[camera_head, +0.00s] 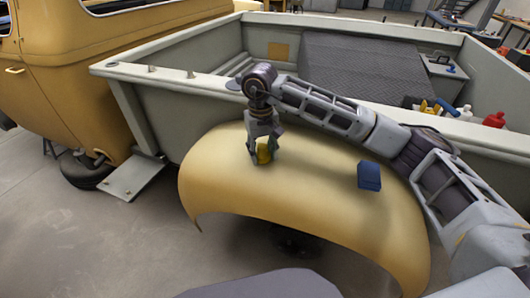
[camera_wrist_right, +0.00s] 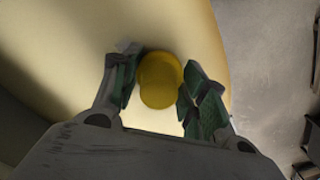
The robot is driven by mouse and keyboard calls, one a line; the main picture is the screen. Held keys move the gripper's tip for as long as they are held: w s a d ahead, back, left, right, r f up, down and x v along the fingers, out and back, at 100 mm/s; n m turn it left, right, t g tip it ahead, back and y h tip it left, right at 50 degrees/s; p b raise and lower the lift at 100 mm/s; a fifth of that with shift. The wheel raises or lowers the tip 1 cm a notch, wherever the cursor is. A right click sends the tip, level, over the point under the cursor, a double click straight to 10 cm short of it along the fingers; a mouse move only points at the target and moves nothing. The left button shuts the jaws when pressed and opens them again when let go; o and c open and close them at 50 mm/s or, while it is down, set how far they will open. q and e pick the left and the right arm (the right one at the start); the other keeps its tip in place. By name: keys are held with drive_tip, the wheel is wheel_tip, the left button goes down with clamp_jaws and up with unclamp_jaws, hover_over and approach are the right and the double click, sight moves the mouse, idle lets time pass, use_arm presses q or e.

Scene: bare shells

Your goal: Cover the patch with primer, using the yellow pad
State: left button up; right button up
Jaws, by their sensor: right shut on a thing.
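The yellow pad (camera_head: 264,154) is in my right gripper (camera_head: 262,150), low over the upper left part of the yellow curved panel (camera_head: 310,195). In the right wrist view the pad (camera_wrist_right: 160,80) shows as a rounded yellow shape between the two green-padded fingers (camera_wrist_right: 157,88), which are shut on it. The panel (camera_wrist_right: 70,55) lies beyond it. I cannot tell whether the pad touches the panel. I cannot make out a separate patch or primer on the panel. My left gripper is not in view.
A blue block (camera_head: 369,176) sits on the panel's right part. Behind stands a grey truck bed (camera_head: 180,85) with bottles and tools at its right, including a red bottle (camera_head: 494,120). A yellow cab (camera_head: 75,75) stands at left. Open floor (camera_head: 90,230) lies at lower left.

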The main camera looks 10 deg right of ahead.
drive_tip(key=shift+w, duration=0.15)
drive_tip(key=shift+w+d+r+b, duration=0.1)
drive_tip(key=shift+w+d+b, duration=0.15)
drive_tip(key=shift+w+d, duration=0.35)
drive_tip(key=shift+w+d+b, duration=0.25)
drive_tip(key=shift+w+d, duration=0.1)
drive_tip(key=shift+w, duration=0.4)
drive_tip(key=shift+w+d, duration=0.5)
drive_tip(key=shift+w, duration=0.25)
drive_tip(key=shift+w+d+b, duration=0.35)
drive_tip(key=shift+w+d, duration=0.05)
drive_tip(key=shift+w, duration=0.2)
drive_tip(key=shift+w+d, duration=0.1)
drive_tip(key=shift+w, duration=0.05)
